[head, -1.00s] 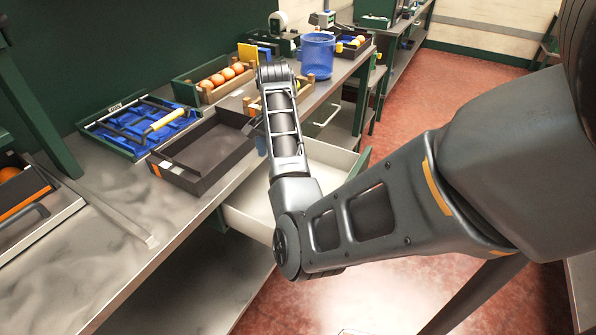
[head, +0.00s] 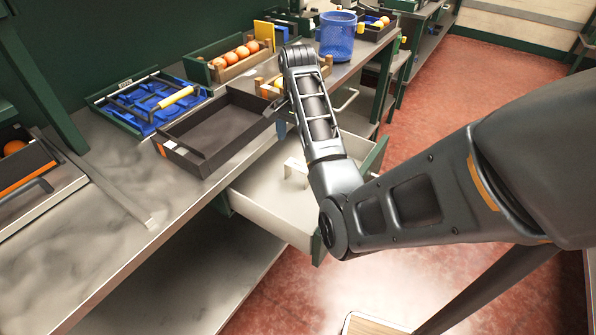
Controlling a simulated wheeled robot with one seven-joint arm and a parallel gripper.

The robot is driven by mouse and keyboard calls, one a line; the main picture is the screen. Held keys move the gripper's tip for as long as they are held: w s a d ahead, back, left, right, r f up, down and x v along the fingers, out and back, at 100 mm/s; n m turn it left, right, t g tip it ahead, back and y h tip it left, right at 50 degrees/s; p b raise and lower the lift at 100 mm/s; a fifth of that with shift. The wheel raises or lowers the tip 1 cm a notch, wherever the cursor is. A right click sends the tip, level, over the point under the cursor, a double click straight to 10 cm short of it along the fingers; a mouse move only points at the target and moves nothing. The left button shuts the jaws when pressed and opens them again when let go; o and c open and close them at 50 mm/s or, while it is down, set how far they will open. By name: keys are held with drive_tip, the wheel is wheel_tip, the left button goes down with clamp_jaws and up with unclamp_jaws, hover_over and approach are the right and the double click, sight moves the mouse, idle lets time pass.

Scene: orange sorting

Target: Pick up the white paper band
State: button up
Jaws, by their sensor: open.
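A white arch-shaped strip, which looks like the paper band (head: 296,168), stands in the open pale drawer (head: 262,207) under the bench, just left of my forearm. Its right end is close to the arm's outline in the picture. My gripper (head: 282,118) is mostly hidden behind my forearm. Only a dark part and a bluish tip show at the arm's left edge, above the drawer's back. The jaws are open, and I see nothing held in them. How far they are from the band is hard to tell.
A dark empty tray (head: 215,135) sits at the bench edge above the drawer. A blue tray (head: 150,105), a crate of oranges (head: 214,72) and a blue mesh bin (head: 337,38) stand behind. The drawer's green front (head: 374,158) juts over the red floor.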

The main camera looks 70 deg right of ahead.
sight(298, 165)
wheel_tip(298, 165, down, 13)
drive_tip(key=shift+r, duration=0.1)
idle(0.5)
drive_tip(key=c, duration=1.1)
